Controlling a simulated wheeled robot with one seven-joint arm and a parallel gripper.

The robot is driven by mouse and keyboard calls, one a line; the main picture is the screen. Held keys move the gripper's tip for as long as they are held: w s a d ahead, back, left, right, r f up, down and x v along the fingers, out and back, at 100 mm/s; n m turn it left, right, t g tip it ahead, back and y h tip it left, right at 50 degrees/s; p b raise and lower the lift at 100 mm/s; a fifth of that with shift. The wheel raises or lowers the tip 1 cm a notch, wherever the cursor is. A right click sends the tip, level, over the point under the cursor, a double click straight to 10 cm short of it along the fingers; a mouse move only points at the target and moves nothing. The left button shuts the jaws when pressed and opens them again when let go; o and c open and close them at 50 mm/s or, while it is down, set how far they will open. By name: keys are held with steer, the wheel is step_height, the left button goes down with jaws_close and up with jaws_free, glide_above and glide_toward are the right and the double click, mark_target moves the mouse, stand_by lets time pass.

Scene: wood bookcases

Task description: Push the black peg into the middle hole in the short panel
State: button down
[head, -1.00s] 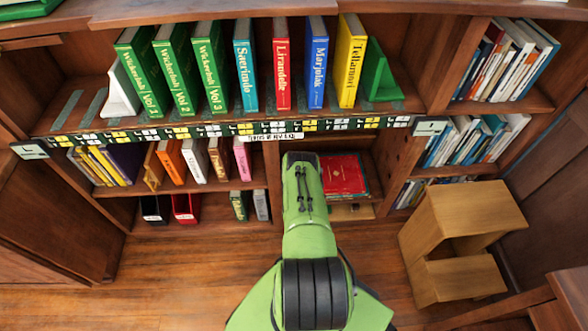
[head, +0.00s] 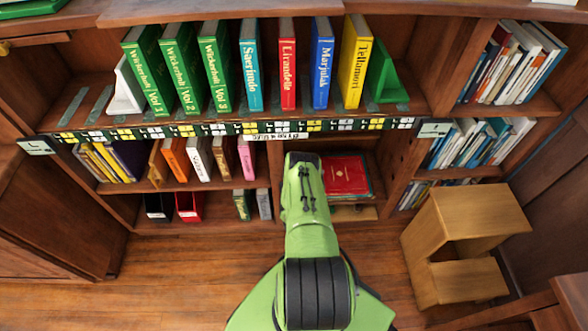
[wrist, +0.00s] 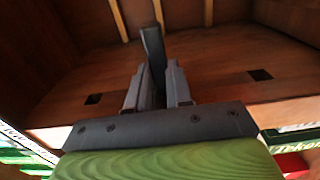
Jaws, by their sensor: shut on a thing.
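In the wrist view my gripper (wrist: 157,80) is shut on the black peg (wrist: 151,45), a dark grey bar that sticks out beyond the fingertips. Behind it is a brown wood panel (wrist: 215,82) with a dark square hole (wrist: 93,99) on the left and another hole (wrist: 260,75) on the right. The peg and fingers cover the stretch between these holes, so the middle hole is not visible. I cannot tell whether the peg's tip touches the panel. In the head view my green arm reaches into the lower shelving and its gripper is hidden.
Upright books stand on the upper shelf between a white bookend (head: 125,88) and a green bookend (head: 383,77). A red book (head: 346,176) lies right of my arm. A wooden step stool (head: 465,215) stands on the floor at right. The floor (head: 190,270) at left is clear.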

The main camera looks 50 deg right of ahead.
steer(key=shift+w+a, duration=0.4)
steer(key=shift+w, duration=0.1)
steer(key=c, duration=0.9)
jaws_free()
steer(key=shift+c, duration=0.2)
